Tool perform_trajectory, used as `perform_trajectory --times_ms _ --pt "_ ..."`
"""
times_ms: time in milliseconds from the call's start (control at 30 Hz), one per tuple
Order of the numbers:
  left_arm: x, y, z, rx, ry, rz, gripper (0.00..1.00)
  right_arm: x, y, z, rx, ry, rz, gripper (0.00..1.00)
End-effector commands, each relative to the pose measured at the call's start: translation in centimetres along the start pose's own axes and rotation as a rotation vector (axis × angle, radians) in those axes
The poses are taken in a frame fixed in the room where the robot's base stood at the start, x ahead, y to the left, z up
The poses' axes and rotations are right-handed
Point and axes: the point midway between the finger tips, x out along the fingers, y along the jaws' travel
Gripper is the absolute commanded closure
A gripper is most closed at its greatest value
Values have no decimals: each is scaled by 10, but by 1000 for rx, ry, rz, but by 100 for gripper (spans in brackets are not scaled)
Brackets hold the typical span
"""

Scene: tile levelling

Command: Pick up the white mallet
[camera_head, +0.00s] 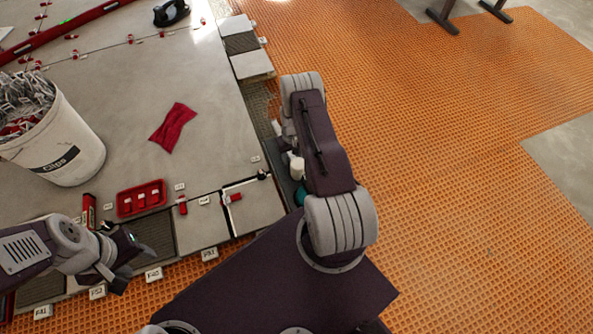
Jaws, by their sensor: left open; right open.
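A small white rounded piece (297,168), possibly the head of the white mallet, shows at the left edge of my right arm. The arm covers whatever lies to its right, so I cannot see a handle. My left gripper (132,262) is open and empty at the lower left, above the front row of tiles and well to the left of the white piece. My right arm reaches up the middle of the view and bends over beside the white piece. Its jaws are hidden beneath the arm.
A teal object (300,194) lies just below the white piece. A white bucket (66,150) of clips, a red tray (141,199) and a red cloth (173,127) sit on the grey tiles (130,85). Orange matting (440,150) on the right is clear.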

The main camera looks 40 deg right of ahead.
Motion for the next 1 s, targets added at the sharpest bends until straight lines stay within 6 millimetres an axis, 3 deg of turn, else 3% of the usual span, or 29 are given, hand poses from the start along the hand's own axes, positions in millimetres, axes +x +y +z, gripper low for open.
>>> perform_trajectory --times_ms 33,267,400,433,767,867,1000 --pt "12 0 1 0 0 0 55 14 0 0 0 -1 -1 53" --pt "8 0 1 0 0 0 55 10 0 0 0 1 0 55" --pt "8 0 1 0 0 0 55 10 0 0 0 1 0 94" --pt "8 0 1 0 0 0 55 10 0 0 0 1 0 100" --pt "6 0 1 0 0 0 55 8 0 0 0 1 0 100" --pt "-2 0 0 0 0 0 55 -3 0 0 0 2 0 100" --pt "-25 0 -3 0 0 0 55 -32 0 -1 0 3 0 100"
